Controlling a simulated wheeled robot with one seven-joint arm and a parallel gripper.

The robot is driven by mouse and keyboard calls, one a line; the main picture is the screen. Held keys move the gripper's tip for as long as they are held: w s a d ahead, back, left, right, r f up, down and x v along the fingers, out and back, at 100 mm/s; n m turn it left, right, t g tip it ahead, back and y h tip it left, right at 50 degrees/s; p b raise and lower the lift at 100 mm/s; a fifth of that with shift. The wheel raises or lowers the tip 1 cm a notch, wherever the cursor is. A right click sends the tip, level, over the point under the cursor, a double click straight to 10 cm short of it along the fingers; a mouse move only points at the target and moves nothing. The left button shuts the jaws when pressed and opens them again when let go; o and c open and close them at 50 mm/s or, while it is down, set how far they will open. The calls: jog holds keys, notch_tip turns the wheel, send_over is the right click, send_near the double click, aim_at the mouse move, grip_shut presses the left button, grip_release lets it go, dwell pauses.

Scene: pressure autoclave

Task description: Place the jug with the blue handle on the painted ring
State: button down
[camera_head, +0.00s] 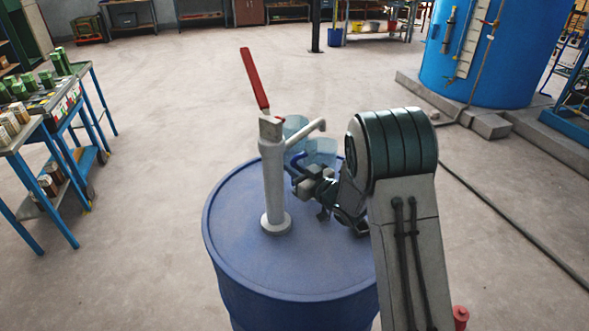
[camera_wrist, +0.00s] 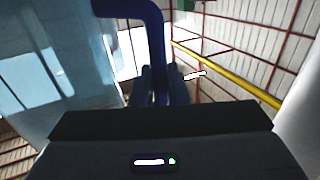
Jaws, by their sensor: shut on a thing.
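The clear, pale-blue jug (camera_head: 321,152) is at the pump spout above the blue drum, partly hidden by the spout. Its blue handle (camera_head: 296,158) faces my gripper (camera_head: 303,168). In the wrist view the jug's see-through wall (camera_wrist: 60,70) fills the left side, and the blue handle (camera_wrist: 152,25) runs down between the fingers of my gripper (camera_wrist: 160,85). My gripper is shut on the handle. I cannot tell the jug's exact tilt or what is in it. I cannot make out the painted ring in either view.
The blue drum (camera_head: 235,215) carries a grey hand pump (camera_head: 272,180) with a red lever (camera_head: 254,78), close to my gripper. A big blue tank (camera_head: 480,55) stands back right. Open floor (camera_head: 165,110) lies between.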

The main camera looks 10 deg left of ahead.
jog(key=shift+s+f+b, duration=0.1)
jog(key=shift+f+b, duration=0.25)
jog(key=shift+b, duration=0.05)
